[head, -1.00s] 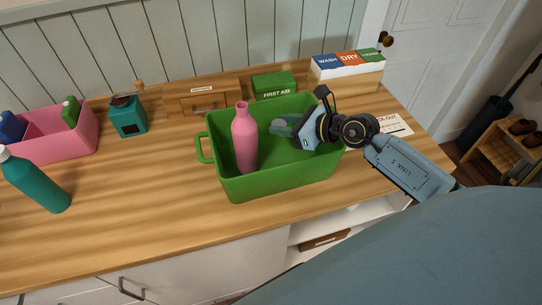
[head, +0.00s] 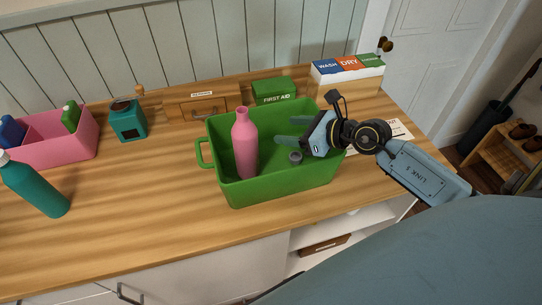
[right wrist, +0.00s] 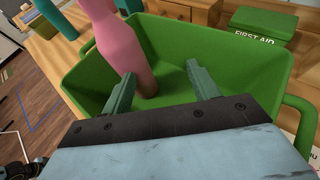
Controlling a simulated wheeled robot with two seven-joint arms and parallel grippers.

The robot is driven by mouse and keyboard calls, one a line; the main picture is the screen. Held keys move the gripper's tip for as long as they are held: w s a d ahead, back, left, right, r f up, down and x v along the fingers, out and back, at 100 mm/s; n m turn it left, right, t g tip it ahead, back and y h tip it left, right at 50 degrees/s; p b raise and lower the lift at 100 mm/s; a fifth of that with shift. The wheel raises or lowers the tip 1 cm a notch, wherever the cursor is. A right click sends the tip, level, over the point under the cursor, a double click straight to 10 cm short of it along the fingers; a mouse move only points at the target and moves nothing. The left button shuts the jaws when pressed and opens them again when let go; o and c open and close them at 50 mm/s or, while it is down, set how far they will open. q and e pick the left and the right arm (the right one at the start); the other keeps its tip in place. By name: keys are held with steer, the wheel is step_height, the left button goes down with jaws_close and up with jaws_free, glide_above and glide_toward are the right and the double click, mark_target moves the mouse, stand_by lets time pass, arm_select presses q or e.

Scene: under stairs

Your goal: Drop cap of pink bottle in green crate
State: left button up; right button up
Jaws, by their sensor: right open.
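The pink bottle (head: 244,148) stands upright inside the green crate (head: 275,188), towards its left side, and its narrow top looks uncapped. In the right wrist view the bottle (right wrist: 122,50) is just beyond my fingers. The cap does not show in the right wrist view.
A teal bottle (head: 35,187) and a pink bin (head: 80,147) stand at the left of the wooden counter. A teal grinder (head: 128,122), small drawer box (head: 202,106) and first aid box (head: 273,90) line the back. A sorting box (head: 347,72) stands behind my right gripper.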

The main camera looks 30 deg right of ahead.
steer(key=b+v, duration=0.1)
steer(key=v, duration=1)
